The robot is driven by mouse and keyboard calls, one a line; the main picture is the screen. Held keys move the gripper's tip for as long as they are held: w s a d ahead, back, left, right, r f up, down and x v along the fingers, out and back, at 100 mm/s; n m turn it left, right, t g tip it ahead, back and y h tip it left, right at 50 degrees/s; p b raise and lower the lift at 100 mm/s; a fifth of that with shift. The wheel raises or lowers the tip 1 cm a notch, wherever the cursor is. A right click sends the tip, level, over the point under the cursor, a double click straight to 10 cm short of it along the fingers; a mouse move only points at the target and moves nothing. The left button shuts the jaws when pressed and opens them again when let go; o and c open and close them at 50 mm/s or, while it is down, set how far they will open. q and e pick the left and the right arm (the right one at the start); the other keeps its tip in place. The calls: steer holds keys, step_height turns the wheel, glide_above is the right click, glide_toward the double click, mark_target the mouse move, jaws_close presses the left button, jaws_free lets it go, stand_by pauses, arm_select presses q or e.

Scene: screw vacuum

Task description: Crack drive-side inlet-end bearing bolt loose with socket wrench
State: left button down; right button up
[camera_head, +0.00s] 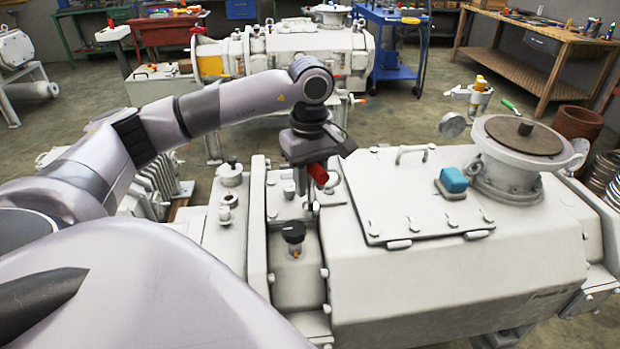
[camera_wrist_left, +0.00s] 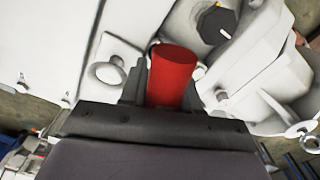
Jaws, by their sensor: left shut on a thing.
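My left gripper (camera_head: 308,165) is over the near end of the large white vacuum pump (camera_head: 430,280), pointing down. It is shut on a red-handled tool, apparently the socket wrench (camera_head: 318,174); the red grip (camera_wrist_left: 173,78) also stands between the fingers in the left wrist view. The tool's lower end is close above the pump's end flange (camera_head: 258,225), but I cannot tell whether it touches a bolt. The bearing bolt itself is not clearly visible. My right gripper is not in view.
A black-capped plug (camera_head: 293,232) stands on the pump below my gripper. A blue-topped box (camera_head: 453,180) and a round flanged port (camera_head: 520,145) rise from the pump's right part. A second pump, a blue cart (camera_head: 395,40) and a wooden workbench (camera_head: 540,40) stand behind.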

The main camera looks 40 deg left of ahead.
mark_target(310, 166)
arm_select(q)
steer(key=shift+r, duration=0.15)
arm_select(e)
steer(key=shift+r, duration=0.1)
arm_select(q)
steer(key=shift+r+p, duration=1.15)
steer(key=shift+r, duration=0.25)
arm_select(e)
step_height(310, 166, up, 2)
